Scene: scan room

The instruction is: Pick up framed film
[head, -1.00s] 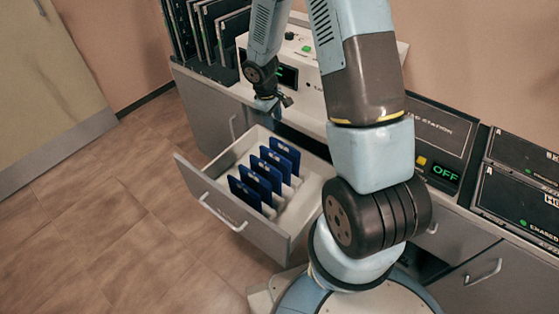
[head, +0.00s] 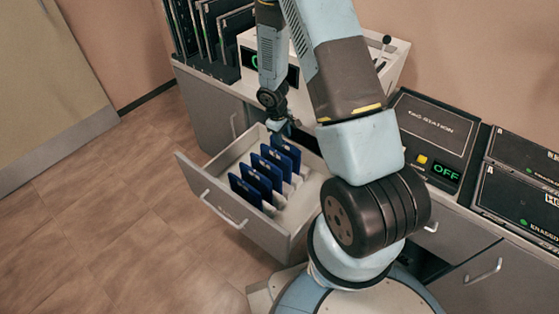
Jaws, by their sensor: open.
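Several blue framed films (head: 257,178) stand upright in a row inside the open drawer (head: 235,222), in slots of a white rack. My gripper (head: 284,130) hangs pointing down over the back end of the drawer, close above the rearmost blue frame (head: 286,153). It is open, and I see nothing held in it. Its fingertips are small and dark here, so I cannot tell whether they touch the frame.
Dark upright panels (head: 215,35) stand on the counter at the back left. A white device (head: 390,60) is behind my arm. A box with an OFF display (head: 435,140) is at the right. The floor (head: 110,220) left of the drawer is clear.

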